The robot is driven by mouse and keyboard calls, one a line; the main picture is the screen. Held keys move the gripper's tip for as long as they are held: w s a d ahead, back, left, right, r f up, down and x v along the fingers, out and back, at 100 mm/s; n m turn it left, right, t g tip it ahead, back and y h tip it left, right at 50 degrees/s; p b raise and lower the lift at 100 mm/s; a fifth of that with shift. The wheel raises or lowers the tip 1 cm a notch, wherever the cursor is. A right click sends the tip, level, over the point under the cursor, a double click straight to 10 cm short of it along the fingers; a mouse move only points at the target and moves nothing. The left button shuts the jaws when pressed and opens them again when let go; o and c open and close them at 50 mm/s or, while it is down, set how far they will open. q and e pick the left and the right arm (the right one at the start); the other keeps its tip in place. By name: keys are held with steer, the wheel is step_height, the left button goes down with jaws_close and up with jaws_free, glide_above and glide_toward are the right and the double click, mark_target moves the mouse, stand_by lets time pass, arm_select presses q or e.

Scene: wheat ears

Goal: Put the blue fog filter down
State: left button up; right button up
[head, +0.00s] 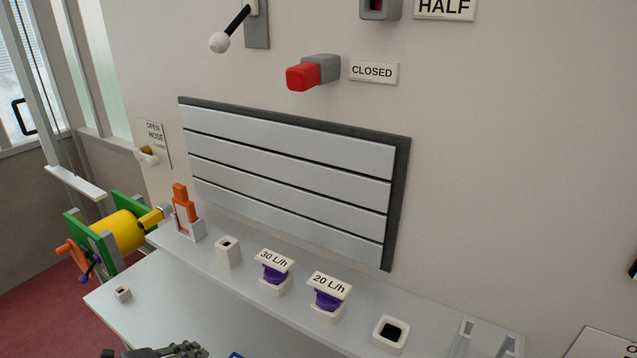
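A small blue piece (235,355) shows at the bottom edge of the head view; it may be the blue fog filter, but most of it is cut off. A dark gripper part, which seems to be my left gripper (180,350), shows just left of it at the same edge. Its fingers are mostly out of frame, so I cannot tell whether it is open or shut, or whether it touches the blue piece. My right gripper is not in view.
A grey shelf carries purple pieces labelled 30 L/h (275,273) and 20 L/h (327,299), empty white sockets (228,252) (391,334) and an orange piece in a holder (184,213). A slatted panel (290,175) is on the wall. A yellow reel (122,231) stands left.

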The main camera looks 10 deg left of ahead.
arm_select(q)
steer(key=w+d+r+n+t, duration=0.2)
steer(key=d+r+n+t, duration=0.1)
steer(key=r+t, duration=0.3)
steer(key=w+d+r+n+t, duration=0.1)
steer(key=d+r+n+t, duration=0.2)
steer(key=r, duration=0.6)
steer(key=s+a+f+n+g+y, duration=0.35)
steer(key=a+n+y, duration=0.45)
steer(key=n+y, duration=0.4)
steer(key=s+d+f+n+g+h, duration=0.2)
steer(key=s+f+n+g, duration=0.2)
steer(key=f, duration=0.3)
steer(key=s+d+f+m+g+h, duration=0.1)
steer(key=s+d+f+g+h, duration=0.65)
steer(key=s+d, duration=0.65)
step_height(320, 180, down, 34)
steer(key=g+y+b, duration=0.1)
steer(key=y+b, duration=0.1)
steer(key=b, duration=0.6)
steer(key=s+a+f+b, duration=0.2)
steer(key=s+f+b, duration=0.1)
steer(key=s+f, duration=0.6)
steer(key=s+a+f+g+b, duration=0.1)
steer(key=s+f+b, duration=0.2)
steer(key=s+f, duration=0.6)
step_height(320, 180, down, 6)
steer(key=shift+a+f, duration=0.1)
steer(key=shift+a, duration=0.3)
